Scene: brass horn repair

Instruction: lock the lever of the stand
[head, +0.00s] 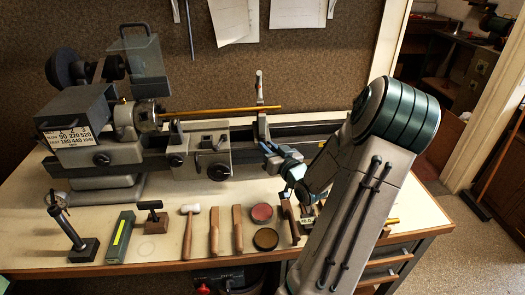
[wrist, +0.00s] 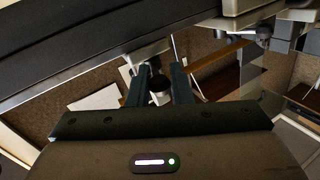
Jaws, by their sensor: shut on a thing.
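The stand (head: 260,93) is a slim grey upright on the lathe bed, near the right end of a long thin brass-coloured rod (head: 215,111). My gripper (head: 268,150) reaches in from the right, low at the front of the bed just below the stand. In the wrist view my gripper (wrist: 159,78) has its two dark fingers on either side of a dark round knob (wrist: 160,86), which looks like the end of the stand's lever. The gripper is shut on it. The lever's shaft is mostly hidden, and its angle is hard to tell.
The lathe headstock (head: 90,125) and carriage (head: 200,150) stand left of my gripper. Along the bench front lie a green box (head: 121,237), a mallet (head: 189,225), wooden-handled tools and two round tins (head: 265,238). The dark bed (wrist: 60,65) runs close above the fingers.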

